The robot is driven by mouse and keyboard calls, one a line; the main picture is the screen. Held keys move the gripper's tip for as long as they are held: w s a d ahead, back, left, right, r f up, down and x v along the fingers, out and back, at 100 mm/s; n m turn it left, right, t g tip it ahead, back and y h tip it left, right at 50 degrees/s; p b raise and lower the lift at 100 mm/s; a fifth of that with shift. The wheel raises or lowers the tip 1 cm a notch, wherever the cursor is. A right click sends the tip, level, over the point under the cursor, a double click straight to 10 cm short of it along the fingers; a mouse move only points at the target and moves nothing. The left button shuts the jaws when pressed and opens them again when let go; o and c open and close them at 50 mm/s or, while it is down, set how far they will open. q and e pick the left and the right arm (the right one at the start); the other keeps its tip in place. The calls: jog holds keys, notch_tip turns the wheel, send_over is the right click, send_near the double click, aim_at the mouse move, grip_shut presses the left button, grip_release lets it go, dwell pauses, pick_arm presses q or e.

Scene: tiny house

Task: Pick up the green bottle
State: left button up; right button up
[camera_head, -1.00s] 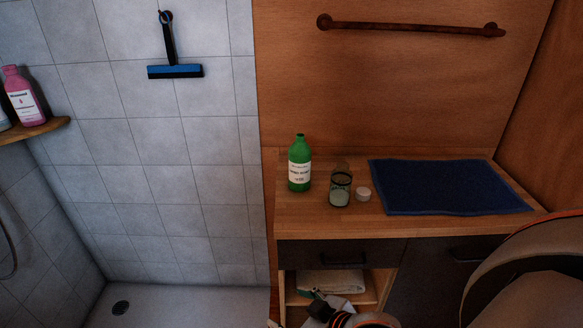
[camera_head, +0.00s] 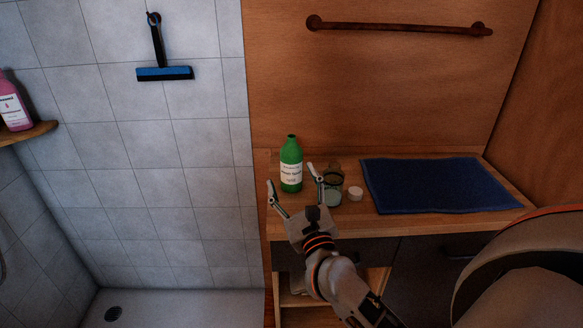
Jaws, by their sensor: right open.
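The green bottle (camera_head: 291,165) stands upright at the left end of the wooden counter, with a white label on its front. My right gripper (camera_head: 291,178) is open, its two fingers pointing up toward the bottle from the front. In the picture one finger lies to the left of the bottle and the other to its right. The gripper appears empty, and I cannot tell whether a finger touches the bottle. My left gripper is not in view.
A glass jar (camera_head: 333,189) stands just right of the bottle, partly behind my right finger. A small white lid (camera_head: 355,194) is beside it. A blue towel (camera_head: 440,185) lies on the counter (camera_head: 390,222) to the right. The shower tray (camera_head: 190,306) is at left.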

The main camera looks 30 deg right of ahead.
aim_at(291, 166)
jog(key=d+f+m+g, duration=0.1)
jog(key=w+d+f+m+g, duration=0.1)
jog(key=f+m, duration=0.1)
jog(key=d+f+m+g+h, duration=0.1)
jog(key=f+m, duration=0.1)
jog(key=shift+w, duration=0.2)
jog(key=shift+w+d+f, duration=0.1)
jog(key=shift+w, duration=0.2)
jog(key=x, duration=1.1)
jog(key=shift+d, duration=0.35)
jog(key=c, duration=1.6)
